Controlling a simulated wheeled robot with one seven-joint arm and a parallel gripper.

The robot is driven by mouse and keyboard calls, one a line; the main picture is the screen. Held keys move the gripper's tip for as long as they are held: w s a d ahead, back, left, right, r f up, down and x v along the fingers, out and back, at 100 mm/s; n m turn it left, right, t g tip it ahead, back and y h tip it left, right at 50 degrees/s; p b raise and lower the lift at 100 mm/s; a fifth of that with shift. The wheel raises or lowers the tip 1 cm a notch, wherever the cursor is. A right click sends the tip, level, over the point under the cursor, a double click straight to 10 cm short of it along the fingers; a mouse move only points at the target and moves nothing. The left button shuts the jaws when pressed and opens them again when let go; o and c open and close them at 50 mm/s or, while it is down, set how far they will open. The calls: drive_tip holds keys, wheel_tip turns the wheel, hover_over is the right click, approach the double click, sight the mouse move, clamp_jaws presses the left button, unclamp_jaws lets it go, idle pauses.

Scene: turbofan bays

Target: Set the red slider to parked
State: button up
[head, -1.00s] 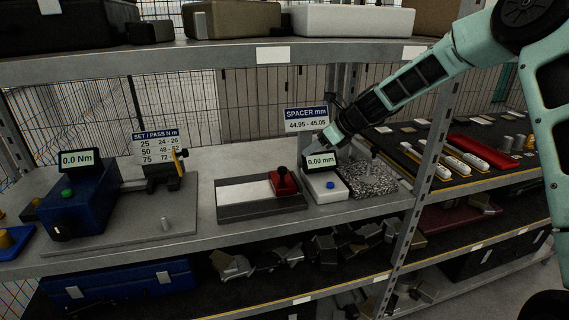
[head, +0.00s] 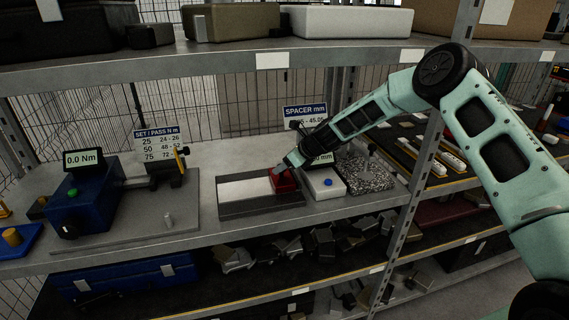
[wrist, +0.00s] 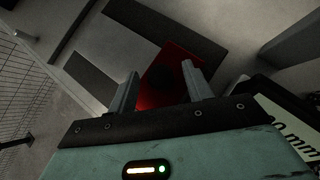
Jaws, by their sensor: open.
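The red slider (head: 284,182) sits at the right end of its dark track (head: 238,209), with a pale strip (head: 245,189) to its left. My gripper (head: 281,170) is right over the slider and hides its black knob in the head view. In the wrist view the open fingers (wrist: 160,84) point down at the red slider (wrist: 174,62), one on each side of its shadowed middle. I cannot tell whether the fingers touch it.
The spacer gauge (head: 324,184) with its display stands close to the right of the slider. A grey textured plate (head: 367,174) lies beyond it. A blue torque tester (head: 82,212) stands at the left. The upper shelf (head: 200,68) spans overhead, and a shelf post (head: 403,215) stands to the right.

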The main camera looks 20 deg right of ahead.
clamp_jaws()
drive_tip(key=a+p, duration=0.1)
drive_tip(key=a, duration=1.3)
drive_tip(key=shift+a+r, duration=0.1)
drive_tip(key=shift+a, duration=0.05)
unclamp_jaws()
drive_tip(key=shift+a, duration=0.15)
drive_tip(key=shift+d, duration=0.2)
drive_tip(key=shift+s+d+r, duration=0.15)
drive_tip(key=shift+d+r, duration=0.05)
drive_tip(key=b+v, duration=0.5)
drive_tip(key=v, duration=1.1)
drive_tip(key=shift+s+r, duration=0.2)
drive_tip(key=shift+r, duration=0.05)
